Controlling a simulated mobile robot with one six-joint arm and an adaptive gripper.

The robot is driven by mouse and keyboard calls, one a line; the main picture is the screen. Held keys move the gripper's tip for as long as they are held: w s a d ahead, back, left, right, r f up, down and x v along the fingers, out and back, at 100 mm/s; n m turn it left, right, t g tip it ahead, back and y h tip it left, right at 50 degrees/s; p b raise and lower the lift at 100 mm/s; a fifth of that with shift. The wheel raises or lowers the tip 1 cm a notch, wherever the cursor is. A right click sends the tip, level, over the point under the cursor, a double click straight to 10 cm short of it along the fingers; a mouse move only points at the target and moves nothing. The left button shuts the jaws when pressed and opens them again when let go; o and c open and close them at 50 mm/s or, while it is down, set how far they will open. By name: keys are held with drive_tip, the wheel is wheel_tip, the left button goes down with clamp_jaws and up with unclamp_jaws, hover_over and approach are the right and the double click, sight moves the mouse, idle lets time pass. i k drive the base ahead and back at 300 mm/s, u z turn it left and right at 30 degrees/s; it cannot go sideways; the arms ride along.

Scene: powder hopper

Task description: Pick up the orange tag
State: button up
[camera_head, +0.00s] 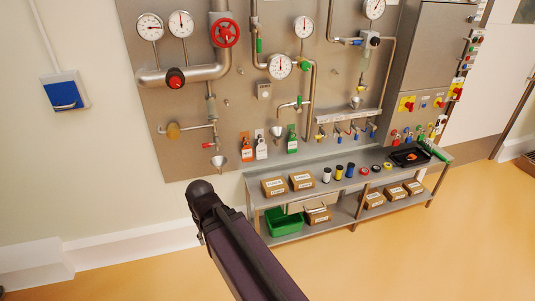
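An orange tag-like piece (247,150) with a pale label hangs on the steel panel at the left of a row of three, beside a white one (261,147) and a green one (292,141). A small orange item (412,156) also lies in the black tray (398,162) at the right end of the bench; it is too small to tell what it is. A dark link of my arm rises from the bottom middle and ends left of the bench. My gripper is not in view.
The steel bench (312,182) holds cardboard boxes (274,187), several small jars and coloured rolls. A green bin (284,221) and more boxes stand on its lower shelf. Pipes, gauges and a red handwheel (225,33) jut from the panel. The floor in front (440,250) is clear.

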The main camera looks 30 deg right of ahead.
sight(246, 150)
drive_tip(key=z, duration=0.75)
drive_tip(key=k, duration=0.95)
drive_tip(key=u, duration=0.05)
drive_tip(key=i, duration=0.75)
